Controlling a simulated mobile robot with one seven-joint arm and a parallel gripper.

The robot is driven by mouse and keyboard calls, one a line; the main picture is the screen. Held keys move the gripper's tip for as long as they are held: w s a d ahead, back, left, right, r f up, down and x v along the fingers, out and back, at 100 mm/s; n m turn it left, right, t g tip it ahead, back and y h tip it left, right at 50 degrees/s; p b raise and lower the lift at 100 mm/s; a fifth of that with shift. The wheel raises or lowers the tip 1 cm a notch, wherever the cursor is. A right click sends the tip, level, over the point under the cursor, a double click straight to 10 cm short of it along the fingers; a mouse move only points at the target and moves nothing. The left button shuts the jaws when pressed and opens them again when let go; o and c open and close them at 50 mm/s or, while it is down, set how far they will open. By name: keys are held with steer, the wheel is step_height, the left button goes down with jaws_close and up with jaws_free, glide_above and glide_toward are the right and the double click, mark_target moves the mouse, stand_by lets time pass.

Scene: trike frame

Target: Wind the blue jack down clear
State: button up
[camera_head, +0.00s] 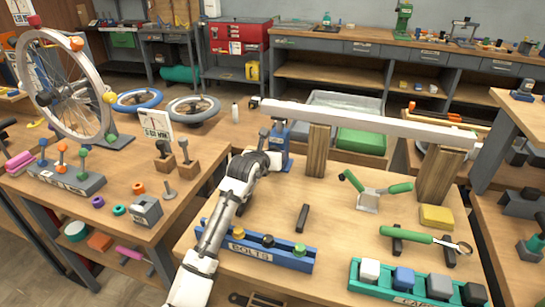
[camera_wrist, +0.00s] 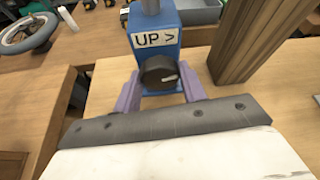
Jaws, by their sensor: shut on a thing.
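The blue jack (camera_head: 281,140) stands upright on the table under the left part of a long white beam (camera_head: 370,120). In the wrist view the jack (camera_wrist: 150,22) shows an "UP >" label above a black round knob (camera_wrist: 159,70) with a pale pointer mark. A grey post rises from its top. I cannot tell whether the post touches the beam. My gripper (camera_wrist: 160,86) is shut on the knob, with a purple finger on either side. In the head view my gripper (camera_head: 268,160) is partly hidden by my wrist.
Two wooden posts (camera_head: 317,150) stand under the beam, one just right of the jack. A blue bolts rack (camera_head: 260,246) lies in front, with a green-handled clamp (camera_head: 368,195) and yellow block (camera_head: 436,216) to the right. A gap separates the left bench (camera_head: 130,170).

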steer(key=o, duration=1)
steer(key=shift+c, duration=0.2)
steer(key=shift+s, duration=0.1)
steer(key=b+v, duration=0.4)
steer(key=v, duration=0.9)
steer(key=shift+s+a, duration=0.15)
steer(key=shift+s, duration=0.15)
steer(key=shift+r, duration=0.1)
